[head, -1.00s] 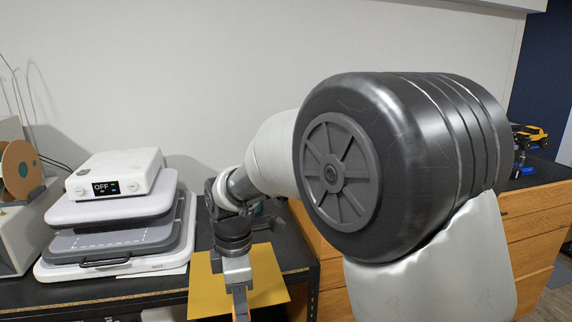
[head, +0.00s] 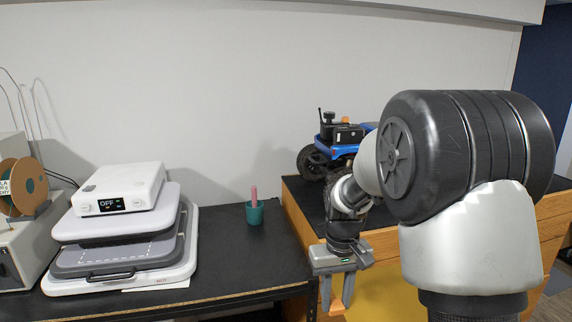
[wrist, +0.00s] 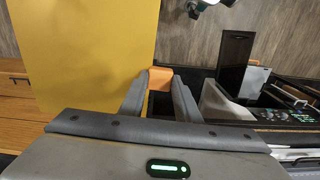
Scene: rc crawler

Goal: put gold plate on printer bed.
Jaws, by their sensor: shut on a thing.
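The gold plate (head: 388,298) is a flat yellow sheet in front of the wooden drawers at the lower right of the head view. It fills much of the upper left of the wrist view (wrist: 85,50). My gripper (head: 337,304) points down beside the plate's left side and is shut on its edge. In the wrist view the fingertips (wrist: 160,80) meet at the plate's right edge, with an orange piece at the tips. The plate hangs clear of the black tabletop. I cannot make out a printer bed in either view.
A white heat press (head: 120,240) and a filament spool (head: 22,188) stand at the left. A teal cup (head: 255,212) stands on the black table (head: 240,268). A blue crawler (head: 335,148) sits on the drawer unit. The table around the cup is clear.

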